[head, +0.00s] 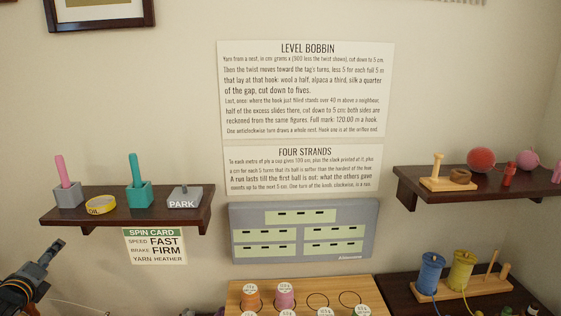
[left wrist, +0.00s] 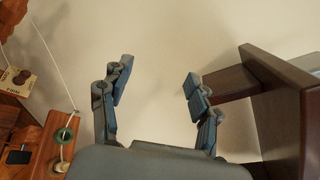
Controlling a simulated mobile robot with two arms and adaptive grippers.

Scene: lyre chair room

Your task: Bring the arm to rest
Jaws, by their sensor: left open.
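My left gripper (head: 42,264) shows at the lower left edge of the head view, below the left wall shelf (head: 130,220). In the left wrist view the left gripper (left wrist: 156,82) has its two fingers wide apart, with nothing between them but pale wall. A dark wooden shelf and bracket (left wrist: 270,90) stand close to the right of the fingers. My right gripper is not in view.
The left shelf bears a grey block with a pink peg (head: 67,193), a yellow tin (head: 101,205), a teal block (head: 139,194) and a PARK block (head: 184,198). A right shelf (head: 480,184) and a bobbin rack (head: 465,285) stand right. Wooden equipment (left wrist: 30,140) lies left in the wrist view.

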